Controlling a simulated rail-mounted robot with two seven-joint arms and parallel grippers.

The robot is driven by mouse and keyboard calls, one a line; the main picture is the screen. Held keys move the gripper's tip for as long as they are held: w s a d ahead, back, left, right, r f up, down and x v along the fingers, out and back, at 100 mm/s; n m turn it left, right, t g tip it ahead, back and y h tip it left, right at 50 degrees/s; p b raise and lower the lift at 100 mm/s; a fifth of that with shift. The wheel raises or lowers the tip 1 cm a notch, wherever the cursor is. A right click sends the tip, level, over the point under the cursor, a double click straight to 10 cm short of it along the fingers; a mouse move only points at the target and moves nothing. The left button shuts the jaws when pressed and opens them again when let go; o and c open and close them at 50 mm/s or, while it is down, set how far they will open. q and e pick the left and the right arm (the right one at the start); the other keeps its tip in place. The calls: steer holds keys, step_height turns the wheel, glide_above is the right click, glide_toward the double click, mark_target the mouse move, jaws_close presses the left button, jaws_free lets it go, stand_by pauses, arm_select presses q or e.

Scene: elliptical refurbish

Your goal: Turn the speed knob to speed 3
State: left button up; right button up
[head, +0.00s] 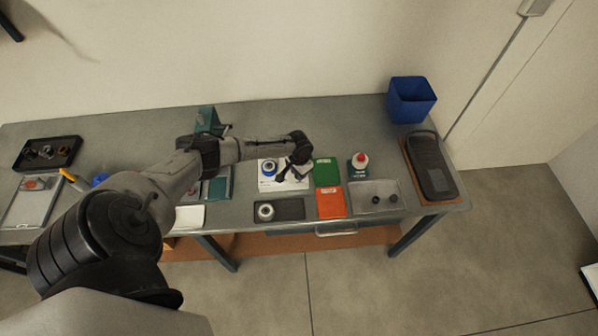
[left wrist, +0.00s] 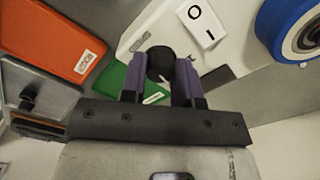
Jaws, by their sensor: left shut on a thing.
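The black speed knob (left wrist: 160,63) sits on a white panel (left wrist: 130,42) in the left wrist view, with a pale pointer mark on its lower right side. My left gripper (left wrist: 159,82) is shut on the knob, one purple finger on each side. No speed numbers can be read beside the knob. A white O/I switch (left wrist: 203,24) is on the same panel. In the head view my left gripper (head: 292,172) is over the right part of the white panel (head: 266,184) and hides the knob. My right gripper is in neither view.
A blue-rimmed wheel (head: 268,167) is beside the gripper on the panel. A blue bin (head: 411,101) stands at the back right.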

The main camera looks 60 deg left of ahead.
arm_select(q)
steer(key=m, duration=0.4)
steer(key=shift+m, duration=1.4)
steer(key=shift+b, duration=0.3)
steer(key=o, duration=0.9)
step_height(320, 180, up, 14)
steer(key=shift+f, duration=0.1)
